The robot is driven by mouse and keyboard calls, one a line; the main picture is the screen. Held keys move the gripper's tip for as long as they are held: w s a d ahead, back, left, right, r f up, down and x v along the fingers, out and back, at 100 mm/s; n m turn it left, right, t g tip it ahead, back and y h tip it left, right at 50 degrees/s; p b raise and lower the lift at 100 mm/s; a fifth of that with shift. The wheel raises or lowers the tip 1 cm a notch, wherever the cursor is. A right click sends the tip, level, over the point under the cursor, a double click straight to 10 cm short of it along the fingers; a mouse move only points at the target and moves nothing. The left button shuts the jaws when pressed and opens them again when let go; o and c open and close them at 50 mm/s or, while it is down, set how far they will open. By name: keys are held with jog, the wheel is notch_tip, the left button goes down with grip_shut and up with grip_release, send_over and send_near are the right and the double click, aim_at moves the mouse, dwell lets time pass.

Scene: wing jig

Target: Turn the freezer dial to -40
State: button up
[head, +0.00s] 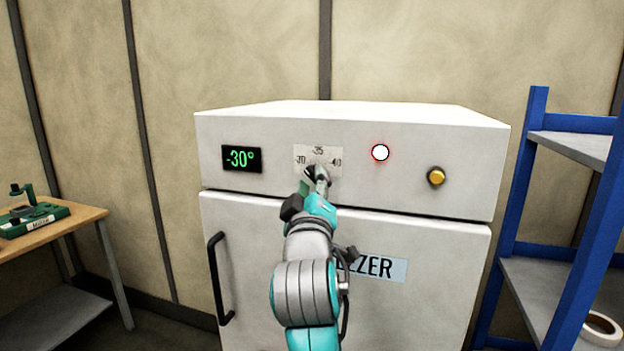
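The white freezer (330,118) stands straight ahead, and its door sign is partly hidden by my arm. Its display (241,159) reads -30° in green. The dial plate (331,155) carries the marks 30, 35 and 40, with 40 at its right. My gripper (318,174) is at the lower part of the dial plate, in front of the dial. The dial knob itself is mostly hidden behind my gripper, so I cannot tell where it points. I cannot tell whether my fingers are closed on it.
A glowing white, red-rimmed light (380,153) and a yellow button (436,176) sit right of the dial. The black door handle (219,280) is lower left. A blue-framed shelf (560,140) stands at right, a wooden table (60,225) at left.

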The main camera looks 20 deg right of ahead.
jog(key=shift+x, duration=0.95)
grip_shut()
